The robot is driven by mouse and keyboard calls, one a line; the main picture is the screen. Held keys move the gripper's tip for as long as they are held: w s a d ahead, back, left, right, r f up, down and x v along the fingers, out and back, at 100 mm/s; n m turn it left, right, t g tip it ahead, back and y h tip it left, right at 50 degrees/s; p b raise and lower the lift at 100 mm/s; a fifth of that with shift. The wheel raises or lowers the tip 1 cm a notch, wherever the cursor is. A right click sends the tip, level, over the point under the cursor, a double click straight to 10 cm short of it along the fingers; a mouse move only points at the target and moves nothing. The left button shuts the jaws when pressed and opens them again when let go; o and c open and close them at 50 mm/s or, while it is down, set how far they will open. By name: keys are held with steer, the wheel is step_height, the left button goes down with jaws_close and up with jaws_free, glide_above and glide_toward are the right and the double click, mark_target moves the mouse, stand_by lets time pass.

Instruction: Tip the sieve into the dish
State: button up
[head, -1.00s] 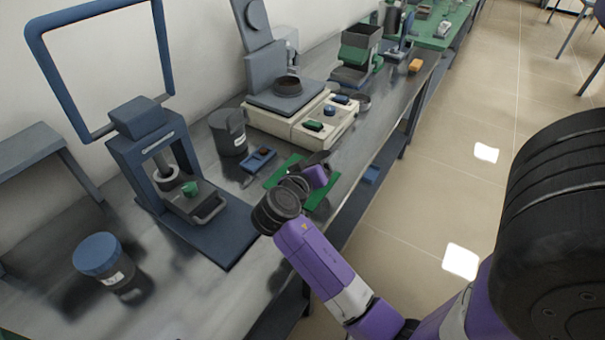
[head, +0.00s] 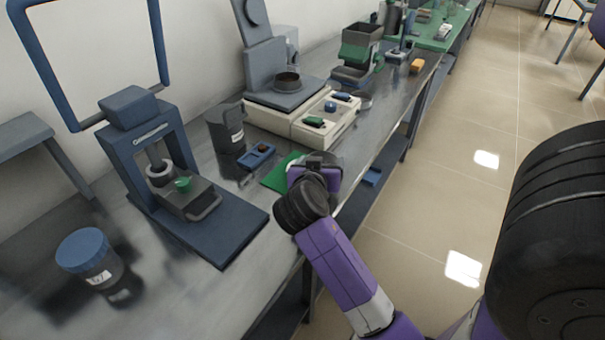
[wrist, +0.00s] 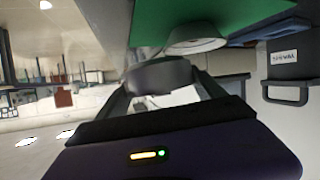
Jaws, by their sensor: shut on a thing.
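My gripper (head: 318,167) is over the green mat (head: 280,174) at the bench's front edge, seen from behind in the head view. It is shut on a dark grey round thing, which seems to be the sieve (wrist: 160,74); in the wrist view it is blurred between the fingers, and I cannot tell how far it is tilted. A pale grey dish (wrist: 196,40) shows beyond it in the wrist view, against the green mat. The dish is mostly hidden behind my gripper in the head view. I cannot see what the sieve holds.
A dark labelled jar (head: 227,131) and a small blue tray (head: 257,157) stand left of the mat. A balance (head: 302,115) is behind it. A blue press (head: 160,165) and a blue-lidded jar (head: 90,262) are at left.

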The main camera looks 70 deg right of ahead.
steer(key=shift+f+m+t+b, duration=0.25)
steer(key=shift+m+t+b, duration=0.05)
steer(key=shift+m+b, duration=0.1)
steer(key=shift+r, duration=0.2)
steer(key=shift+r+p, duration=2.25)
steer(key=shift+r, duration=0.15)
